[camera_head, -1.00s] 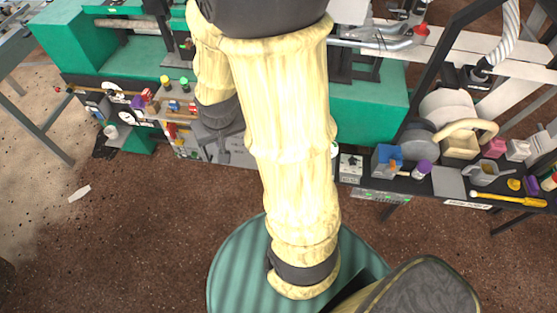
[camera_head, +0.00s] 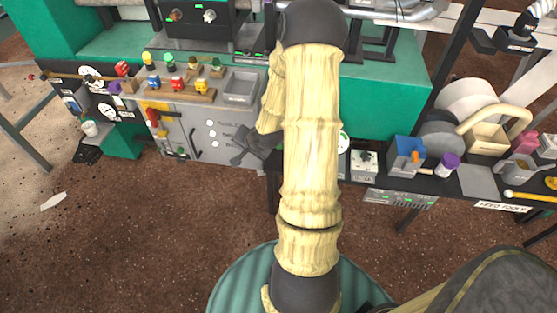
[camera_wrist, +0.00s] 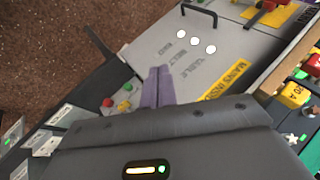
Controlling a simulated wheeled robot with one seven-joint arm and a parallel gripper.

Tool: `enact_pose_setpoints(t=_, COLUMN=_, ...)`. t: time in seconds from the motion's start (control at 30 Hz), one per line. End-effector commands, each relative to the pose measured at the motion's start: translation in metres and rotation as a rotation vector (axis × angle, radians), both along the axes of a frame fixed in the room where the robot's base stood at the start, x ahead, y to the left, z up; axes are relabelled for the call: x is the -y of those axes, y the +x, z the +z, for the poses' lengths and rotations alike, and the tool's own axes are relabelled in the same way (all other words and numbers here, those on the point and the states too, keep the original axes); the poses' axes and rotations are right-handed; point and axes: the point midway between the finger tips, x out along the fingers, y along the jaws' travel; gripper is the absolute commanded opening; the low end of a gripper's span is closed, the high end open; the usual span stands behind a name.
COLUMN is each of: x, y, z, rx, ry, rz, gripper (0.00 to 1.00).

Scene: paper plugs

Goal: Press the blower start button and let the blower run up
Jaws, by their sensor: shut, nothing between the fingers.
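My gripper (camera_wrist: 158,85) shows in the wrist view with its purple fingers together and nothing between them. The fingertips are over the lower edge of a grey sloping panel (camera_wrist: 190,65) with three white round spots. To their left is a small box with a green button (camera_wrist: 124,105) and a red button (camera_wrist: 107,102). The fingers look apart from both buttons. No blower label is readable, so I cannot tell which button is the blower start. In the head view the grey panel (camera_head: 228,150) stands at the bench front, and my arm hides part of the bench beside it.
A yellow label strip (camera_wrist: 228,80) and yellow blocks (camera_wrist: 295,93) lie right of the fingers in the wrist view. In the head view, a blue box (camera_head: 407,155) and a purple-capped bottle (camera_head: 447,165) stand on the right bench. The brown floor in front is open.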

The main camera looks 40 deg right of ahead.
Motion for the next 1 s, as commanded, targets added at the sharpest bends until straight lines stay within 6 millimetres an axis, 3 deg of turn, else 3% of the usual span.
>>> enact_pose_setpoints(t=0.03, x=0.008, y=0.001, z=-0.034, rx=0.02, ry=0.033, rz=-0.042, gripper=0.0)
enact_pose_setpoints(t=0.6, x=0.096, y=0.011, z=-0.215, rx=0.364, ry=0.443, rz=-0.508, gripper=0.0)
enact_pose_setpoints(t=0.8, x=0.122, y=0.007, z=-0.251, rx=0.48, ry=0.563, rz=-0.63, gripper=0.0)
enact_pose_setpoints(t=1.0, x=0.129, y=0.006, z=-0.253, rx=0.513, ry=0.594, rz=-0.659, gripper=0.0)
